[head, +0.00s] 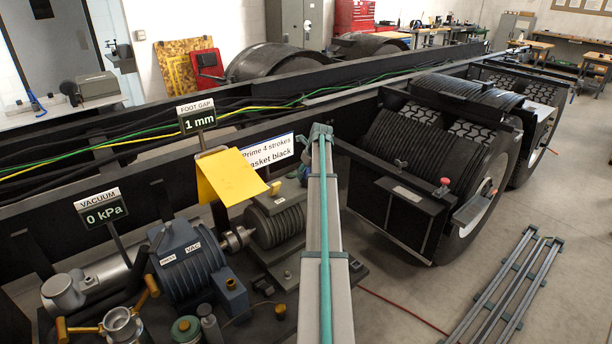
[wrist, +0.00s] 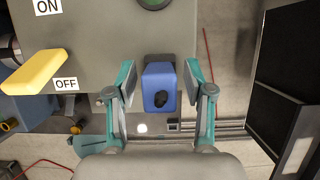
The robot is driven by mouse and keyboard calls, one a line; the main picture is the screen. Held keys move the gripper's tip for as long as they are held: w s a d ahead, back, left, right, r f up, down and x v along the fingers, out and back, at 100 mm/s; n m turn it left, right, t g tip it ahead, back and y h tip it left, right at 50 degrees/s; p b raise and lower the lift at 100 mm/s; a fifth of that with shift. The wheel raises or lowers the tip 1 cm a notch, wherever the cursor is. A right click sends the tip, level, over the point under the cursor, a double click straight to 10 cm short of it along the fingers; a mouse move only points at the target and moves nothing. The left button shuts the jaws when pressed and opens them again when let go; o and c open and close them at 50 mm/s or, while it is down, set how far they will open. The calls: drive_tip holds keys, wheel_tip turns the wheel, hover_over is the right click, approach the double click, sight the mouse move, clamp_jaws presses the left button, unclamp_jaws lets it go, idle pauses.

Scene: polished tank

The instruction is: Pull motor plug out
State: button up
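The motor plug (wrist: 160,76) is a blue block with a dark round spot, at the edge of a grey box (wrist: 110,40) in the wrist view. It looks seated against the box. My gripper (wrist: 160,84) is open, with one teal finger on each side of the plug and a visible gap on both sides. In the head view, my arm with a teal stripe runs up the middle, and I cannot make out the plug or the fingers there. The grey ribbed motor (head: 277,222) stands left of my arm, beside the blue vacuum pump (head: 187,262).
A yellow switch handle (wrist: 35,72) sits left of the plug, near ON and OFF labels. A green round part (wrist: 153,3) is on the box above. A dark panel (wrist: 285,90) stands at the right. Signs read vacuum 0 kPa (head: 105,212) and foot gap 1 mm (head: 197,118).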

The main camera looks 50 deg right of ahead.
clamp_jaws()
drive_tip(key=shift+r+p, duration=0.5)
drive_tip(key=shift+r, duration=0.2)
idle(0.6)
drive_tip(key=shift+r+p, duration=2.1)
drive_tip(key=shift+r, duration=1.75)
